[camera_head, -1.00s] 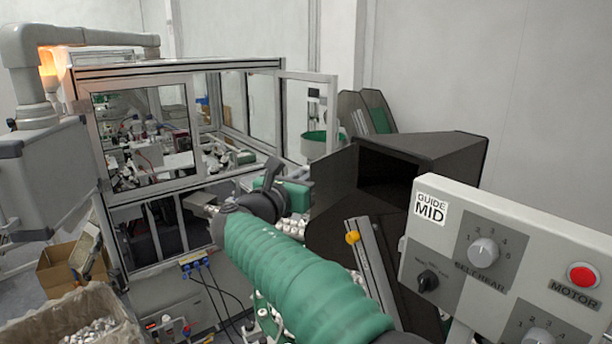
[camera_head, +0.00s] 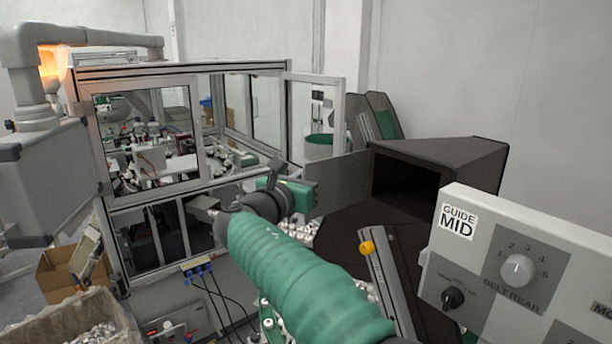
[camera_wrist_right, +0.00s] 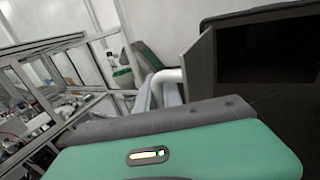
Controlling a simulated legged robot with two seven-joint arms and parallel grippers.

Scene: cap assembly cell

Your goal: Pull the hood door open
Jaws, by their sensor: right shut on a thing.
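The dark hood (camera_head: 455,155) stands right of centre in the head view, its front opening black inside. Its grey door panel (camera_head: 338,184) stands out to the left of the opening, swung open at an angle. In the right wrist view the door (camera_wrist_right: 198,66) stands edge-on beside the hood's opening (camera_wrist_right: 268,50). My right gripper (camera_wrist_right: 160,92) is shut on a pale bar handle (camera_wrist_right: 168,75) at the door's outer edge. In the head view my green-sleeved right arm and wrist hide the fingers and handle. My left gripper is not in view.
A control panel (camera_head: 530,265) with knobs stands close at the lower right. A framed glass enclosure (camera_head: 145,130) fills the left, with its framed panel (camera_head: 315,120) behind my wrist. A bin of small parts (camera_head: 75,325) stands at the lower left.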

